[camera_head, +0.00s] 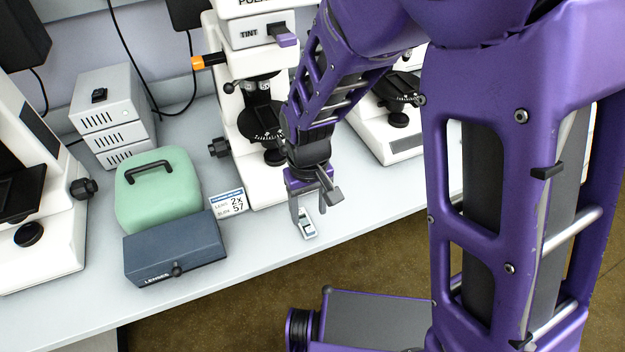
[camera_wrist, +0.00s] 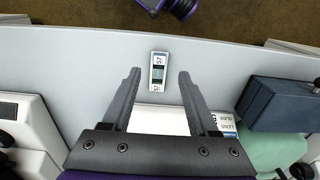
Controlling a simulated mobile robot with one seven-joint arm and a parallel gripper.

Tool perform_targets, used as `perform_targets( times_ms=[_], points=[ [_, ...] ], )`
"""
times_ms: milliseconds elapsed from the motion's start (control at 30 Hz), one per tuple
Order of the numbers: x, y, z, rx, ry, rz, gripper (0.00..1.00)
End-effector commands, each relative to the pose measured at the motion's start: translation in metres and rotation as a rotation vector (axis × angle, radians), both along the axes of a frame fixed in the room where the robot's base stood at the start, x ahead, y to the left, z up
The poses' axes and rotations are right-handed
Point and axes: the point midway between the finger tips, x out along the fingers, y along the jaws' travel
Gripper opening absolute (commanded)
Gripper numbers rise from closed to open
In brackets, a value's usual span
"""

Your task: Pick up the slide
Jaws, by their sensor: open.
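The slide (camera_head: 307,224) is a small pale rectangle with a darker middle. It lies flat on the bench near the front edge. In the wrist view the slide (camera_wrist: 158,72) lies just beyond the fingertips, about midway between them, with a label at each end. My gripper (camera_head: 313,206) is above the bench by the slide, pointing down. In the wrist view my gripper (camera_wrist: 158,76) is open and empty, with one finger on each side of the slide's line. I cannot tell its exact height above the bench.
A white microscope (camera_head: 250,100) stands behind my gripper. A small label card (camera_head: 229,202), a dark blue lens box (camera_head: 175,248) and a green case (camera_head: 160,205) stand to the left. The bench (camera_head: 255,250) is clear around the slide; its front edge is close.

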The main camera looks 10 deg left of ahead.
Motion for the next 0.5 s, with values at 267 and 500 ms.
perform_targets(
  times_ms=[267, 500],
  points=[
    [-0.001, -0.002, -0.024, -0.002, 0.002, -0.001, 0.60],
    [-0.002, -0.003, -0.057, -0.001, 0.002, -0.002, 0.60]
  ],
)
